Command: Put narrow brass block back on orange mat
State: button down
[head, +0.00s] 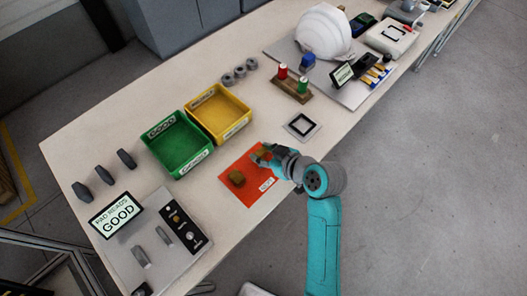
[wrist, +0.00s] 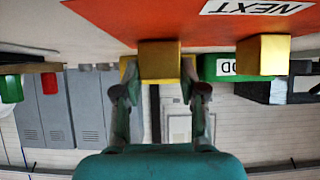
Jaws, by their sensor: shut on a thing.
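The orange mat (head: 254,188) lies near the table's front edge, with a white label reading NEXT in the wrist view (wrist: 255,7). My gripper (head: 265,157) is over the mat's far right corner, shut on the narrow brass block (head: 262,152). The wrist view shows this block (wrist: 160,60) upright between my fingertips (wrist: 162,88), at the mat surface or just off it; I cannot tell if it touches. A second, wider-looking brass block (head: 237,178) stands on the mat's left part, apart from my gripper; it also shows in the wrist view (wrist: 262,55).
A green bin (head: 176,145) and a yellow bin (head: 218,114) stand behind the mat. A black-framed square pad (head: 302,126) lies to the right. A sign reading PAD READS GOOD (head: 117,214) stands at left. A white helmet shell (head: 324,32) is at the far right.

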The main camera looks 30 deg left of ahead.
jog(key=c, duration=0.7)
grip_release()
jog(key=shift+f, duration=0.1)
jog(key=shift+o, duration=0.2)
jog(key=shift+d+r, duration=0.15)
jog(key=shift+r, duration=0.1)
jog(key=v, duration=1.1)
jog(key=shift+d+r, duration=0.2)
jog(key=shift+d, duration=0.05)
jog(key=shift+s+f, duration=0.1)
jog(key=shift+s, duration=0.05)
